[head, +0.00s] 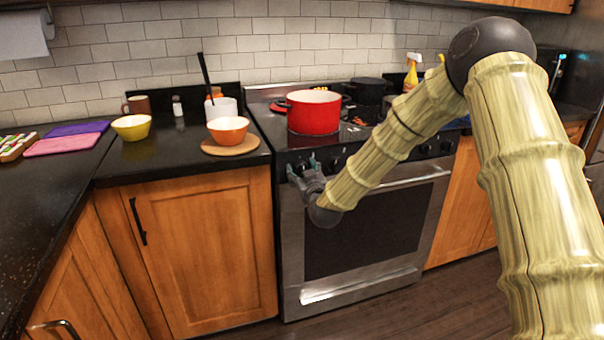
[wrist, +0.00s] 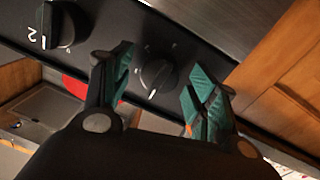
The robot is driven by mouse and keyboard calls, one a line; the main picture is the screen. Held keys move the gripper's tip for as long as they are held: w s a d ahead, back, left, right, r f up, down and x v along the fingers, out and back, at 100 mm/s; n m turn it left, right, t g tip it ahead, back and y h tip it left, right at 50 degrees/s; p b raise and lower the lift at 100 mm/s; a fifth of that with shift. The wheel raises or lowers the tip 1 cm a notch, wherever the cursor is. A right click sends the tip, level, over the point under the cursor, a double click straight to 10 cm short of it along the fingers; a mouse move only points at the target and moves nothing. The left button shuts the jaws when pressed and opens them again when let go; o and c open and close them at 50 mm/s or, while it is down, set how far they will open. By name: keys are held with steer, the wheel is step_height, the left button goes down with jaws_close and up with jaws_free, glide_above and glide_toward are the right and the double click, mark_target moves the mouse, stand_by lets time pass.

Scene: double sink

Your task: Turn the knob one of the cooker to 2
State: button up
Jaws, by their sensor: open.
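The cooker (head: 398,192) has a dark control strip with several black knobs along its front. In the wrist view, one round knob (wrist: 157,75) sits between the two teal fingertips of my gripper (wrist: 160,68), with a gap visible on both sides. Its white mark points toward the lower edge of the picture. My gripper is open and holds nothing. In the head view my gripper (head: 302,168) is at the left end of the strip and hides part of it. Another knob (wrist: 62,27) shows at the upper left, with a white "2" beside it.
A red pot (head: 314,112) and a dark pot (head: 370,90) stand on the cooktop. The oven handle (head: 400,182) runs just below the strip. An orange bowl (head: 228,129) on a round board (head: 230,148) and a yellow bowl (head: 131,127) stand on the left counter.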

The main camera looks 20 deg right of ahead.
steer(key=c, duration=1)
